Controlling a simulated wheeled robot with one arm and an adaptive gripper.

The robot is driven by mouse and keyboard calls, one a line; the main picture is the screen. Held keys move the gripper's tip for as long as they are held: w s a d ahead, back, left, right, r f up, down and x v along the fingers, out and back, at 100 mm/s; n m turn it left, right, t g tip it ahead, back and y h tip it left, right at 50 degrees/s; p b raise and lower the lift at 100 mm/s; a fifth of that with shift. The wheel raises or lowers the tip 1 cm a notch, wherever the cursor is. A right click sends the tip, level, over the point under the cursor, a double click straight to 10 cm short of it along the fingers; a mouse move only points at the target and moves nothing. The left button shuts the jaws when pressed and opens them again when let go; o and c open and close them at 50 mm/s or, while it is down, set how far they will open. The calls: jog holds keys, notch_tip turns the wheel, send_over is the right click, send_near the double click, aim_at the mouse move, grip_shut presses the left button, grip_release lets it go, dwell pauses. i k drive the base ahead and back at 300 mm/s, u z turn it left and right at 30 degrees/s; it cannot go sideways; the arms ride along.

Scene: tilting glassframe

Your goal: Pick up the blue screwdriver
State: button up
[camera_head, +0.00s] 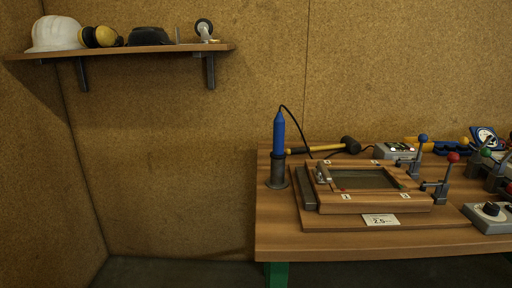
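The blue screwdriver (279,134) stands upright in a dark cylindrical holder (277,172) at the left end of the workbench. A black cable runs from its pointed top, arching to the right and down behind the wooden frame. Its lower end is hidden inside the holder. My gripper is not in this view.
A wooden tilting frame (375,204) on a base sits right of the holder. A mallet (350,145) lies behind it. Lever clamps with blue (423,138) and red (453,157) knobs stand at right. A wall shelf (150,48) holds a helmet and earmuffs. Floor left of the bench is clear.

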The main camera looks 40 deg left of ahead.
aim_at(277, 153)
jog(key=u, duration=1.7)
